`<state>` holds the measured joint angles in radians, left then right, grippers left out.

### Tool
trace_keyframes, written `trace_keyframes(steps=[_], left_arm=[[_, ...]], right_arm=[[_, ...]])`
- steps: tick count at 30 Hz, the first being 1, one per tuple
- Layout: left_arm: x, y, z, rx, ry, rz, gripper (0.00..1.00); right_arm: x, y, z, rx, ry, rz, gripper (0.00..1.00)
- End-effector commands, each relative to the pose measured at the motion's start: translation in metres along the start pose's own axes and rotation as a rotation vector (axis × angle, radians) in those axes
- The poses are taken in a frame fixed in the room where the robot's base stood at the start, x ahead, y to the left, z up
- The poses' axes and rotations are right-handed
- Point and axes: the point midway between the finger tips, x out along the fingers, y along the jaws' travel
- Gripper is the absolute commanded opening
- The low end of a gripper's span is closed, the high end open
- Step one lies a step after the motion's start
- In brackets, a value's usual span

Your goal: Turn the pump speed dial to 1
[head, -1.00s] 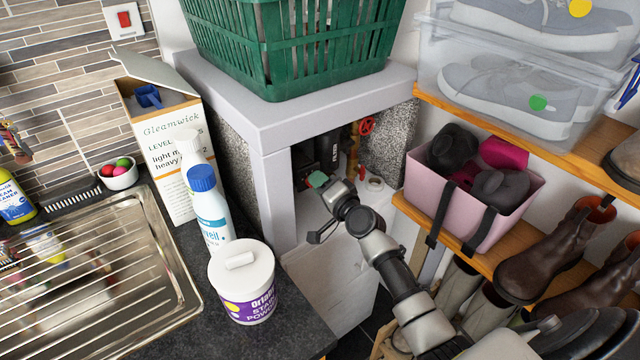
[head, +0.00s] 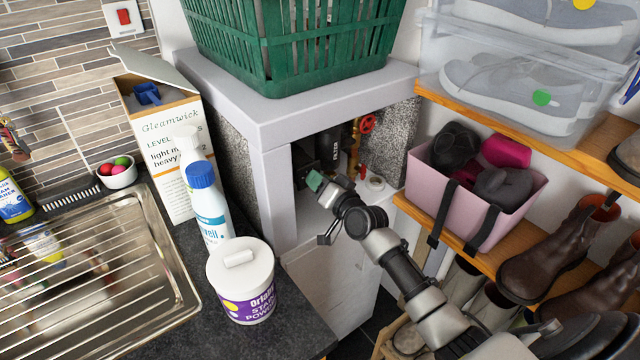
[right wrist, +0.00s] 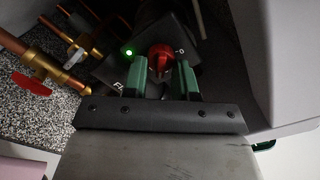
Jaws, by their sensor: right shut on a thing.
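The pump (head: 328,148) is a dark body inside the open cupboard, partly hidden by the cupboard wall and my arm. In the right wrist view its speed dial (right wrist: 160,57) is a red knob on a dark face, with a green light (right wrist: 128,52) to its left. Small pale marks sit around the dial; I cannot tell the setting. My right gripper (right wrist: 162,78) has its green fingertips on either side of the red dial, shut on it. In the head view the right gripper (head: 316,182) reaches into the cupboard opening. My left gripper is not in view.
Brass pipework (right wrist: 62,76) with red valve handles runs beside the pump. A green basket (head: 300,50) stands on the cupboard top. A pink tub (head: 455,210) sits on the rack to the right.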

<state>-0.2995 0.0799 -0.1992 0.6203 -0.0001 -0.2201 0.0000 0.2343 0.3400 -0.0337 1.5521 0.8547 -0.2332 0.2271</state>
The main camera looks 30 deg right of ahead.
Motion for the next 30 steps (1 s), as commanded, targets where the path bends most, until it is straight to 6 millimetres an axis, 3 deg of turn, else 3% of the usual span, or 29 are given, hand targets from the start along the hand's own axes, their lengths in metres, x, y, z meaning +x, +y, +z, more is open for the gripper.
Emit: trace_keyframes(steps=[30], left_arm=[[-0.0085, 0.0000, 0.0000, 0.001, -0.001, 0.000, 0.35]], right_arm=[[-0.0001, -0.0067, 0.0040, -0.922, -0.003, 0.001, 0.04]])
